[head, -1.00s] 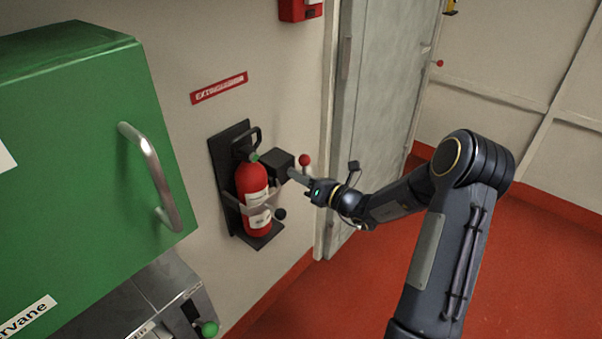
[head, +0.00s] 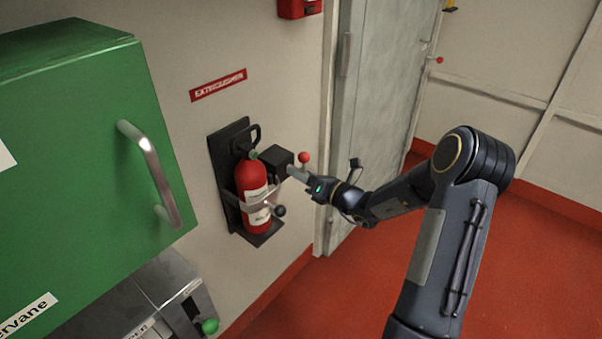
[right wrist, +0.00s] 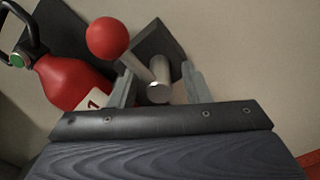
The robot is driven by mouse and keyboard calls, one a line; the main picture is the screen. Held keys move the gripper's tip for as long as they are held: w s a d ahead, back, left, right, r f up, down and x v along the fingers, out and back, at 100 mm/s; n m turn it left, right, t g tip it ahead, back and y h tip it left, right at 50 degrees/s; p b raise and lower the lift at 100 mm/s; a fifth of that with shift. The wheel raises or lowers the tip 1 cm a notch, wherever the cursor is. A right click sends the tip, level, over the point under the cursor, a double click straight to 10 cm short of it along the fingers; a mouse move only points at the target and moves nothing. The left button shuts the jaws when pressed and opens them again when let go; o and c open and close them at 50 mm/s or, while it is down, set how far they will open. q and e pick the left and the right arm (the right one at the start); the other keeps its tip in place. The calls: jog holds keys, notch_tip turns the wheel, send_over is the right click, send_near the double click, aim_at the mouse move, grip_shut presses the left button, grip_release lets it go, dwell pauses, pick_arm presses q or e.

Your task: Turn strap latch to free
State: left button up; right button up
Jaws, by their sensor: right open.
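A lever with a red ball knob (head: 304,158) stands by a black box (head: 277,158) beside the red fire extinguisher (head: 251,177). I take this lever as the strap latch. In the right wrist view the red ball (right wrist: 107,37), its grey stem and a round metal hub (right wrist: 160,88) show in front of the dark box (right wrist: 158,42). My right gripper (head: 293,174) is open, its fingers (right wrist: 160,80) on either side of the hub and stem. I cannot tell whether they touch. A grey strap (head: 256,204) crosses the extinguisher. My left gripper is not in view.
The extinguisher sits on a black wall bracket (head: 220,160), with a black knob (head: 279,210) low at its right. A green cabinet (head: 75,130) with a metal handle stands at left. A grey door (head: 385,90) is behind my right arm. The red floor is clear.

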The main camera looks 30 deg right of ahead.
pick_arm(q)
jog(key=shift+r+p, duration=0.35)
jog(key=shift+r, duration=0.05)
pick_arm(e)
jog(key=v, duration=0.7)
jog(key=shift+s, duration=0.2)
jog(key=shift+d, duration=0.1)
